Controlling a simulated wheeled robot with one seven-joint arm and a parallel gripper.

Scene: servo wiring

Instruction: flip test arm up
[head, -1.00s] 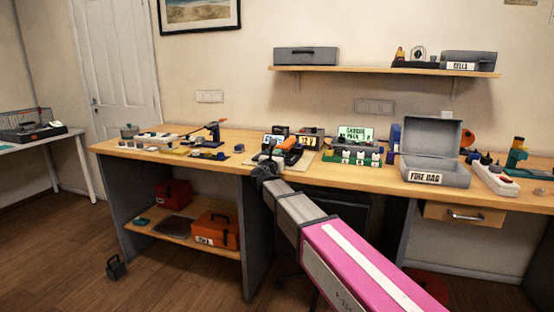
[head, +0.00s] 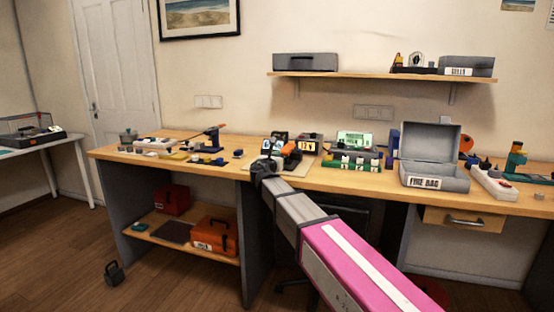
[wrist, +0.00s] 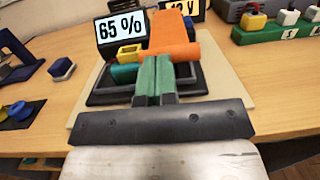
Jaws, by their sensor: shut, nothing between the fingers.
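An orange arm piece (wrist: 170,32) stands up from a dark base (wrist: 105,92) in the wrist view, with an orange cylinder at its lower right. I take it for the test arm; it also shows in the head view (head: 292,154). My gripper (wrist: 153,80) has its green fingers together, with nothing between them. Its fingertips are just in front of the orange piece's lower end; I cannot tell whether they touch. In the head view my gripper (head: 264,166) is at the desk's front edge, and my arm hides part of the desk.
A "65 %" display (wrist: 122,27) and a "12 V" display (wrist: 182,8) stand behind. A green strip with white blocks (head: 352,161) and an open grey fire bag box (head: 434,178) stand to the right. A blue stand with an orange lever (head: 212,138) is at the left.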

